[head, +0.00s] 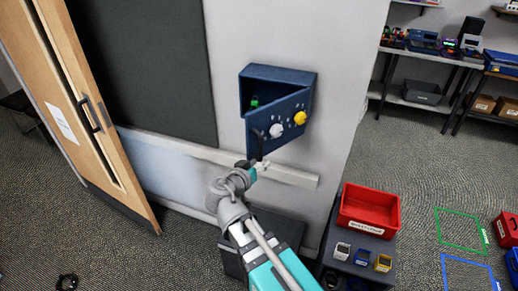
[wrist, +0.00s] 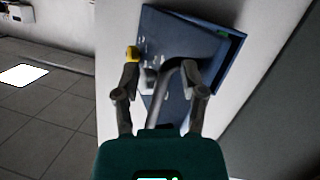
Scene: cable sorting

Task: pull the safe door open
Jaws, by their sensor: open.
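The blue safe (head: 275,72) is mounted on the light wall. Its door (head: 287,122) stands partly open, with a gap at the left through which a green item (head: 254,102) shows inside. My gripper (head: 258,163) is just below the door's lower left part. In the wrist view my gripper (wrist: 166,82) is open in front of the door, and a curved grey handle (wrist: 172,78) shows between its fingers. Whether the fingers touch the handle cannot be told.
A dark board (head: 145,60) and a wooden door (head: 75,100) are to the left. A pale ledge (head: 290,175) runs along the wall below the safe. A red bin (head: 368,208) and several small coloured items stand on a dark cabinet at lower right.

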